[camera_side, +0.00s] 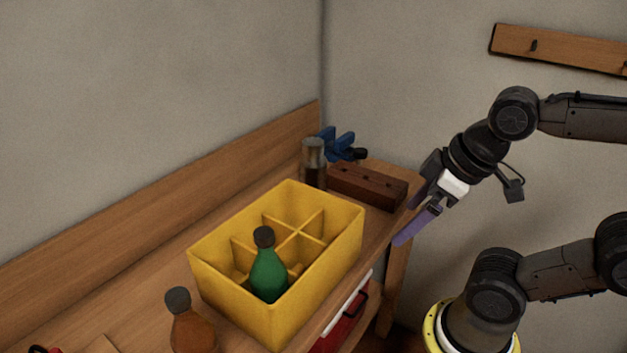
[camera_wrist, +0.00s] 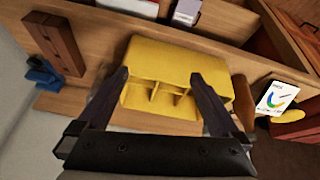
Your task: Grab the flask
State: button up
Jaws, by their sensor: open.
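A green flask (camera_side: 268,277) with a dark cap stands in a near compartment of the yellow divided crate (camera_side: 340,252). An amber flask (camera_side: 192,326) with a dark cap stands outside the crate, at its near left; the frame edge cuts off its base. My gripper (camera_side: 408,220) is to the right of the crate and apart from both flasks, angled down and left. In the wrist view my gripper (camera_wrist: 160,78) is open and empty, with the crate (camera_wrist: 172,62) showing beyond and between its fingers. I cannot make out the green flask in that view.
A dark red-brown block (camera_side: 367,187), a glass jar (camera_side: 314,163) and a blue clamp-like tool (camera_side: 340,145) sit at the bench's far end. A wooden backboard (camera_side: 160,207) runs along the wall. The crate's walls and dividers surround the green flask.

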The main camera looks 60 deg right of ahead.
jog(key=w+d+r+n+g, duration=0.2)
jog(key=w+d+r+n, duration=0.1)
jog(key=w+r+n, duration=1.1)
jog(key=g, duration=0.2)
send_over(313, 157)
notch_tip(313, 157, down, 4)
jog(key=shift+g, duration=0.6)
jog(key=f, duration=0.1)
jog(key=w+d+f, duration=0.1)
jog(key=d+f, duration=0.1)
jog(key=shift+w+f, duration=0.15)
jog(key=shift+f, duration=0.25)
notch_tip(313, 157, down, 7)
jog(key=shift+r, duration=0.1)
jog(key=shift+w+f, duration=0.1)
jog(key=shift+f, duration=3.1)
jog(key=shift+r, duration=0.1)
grip_shut()
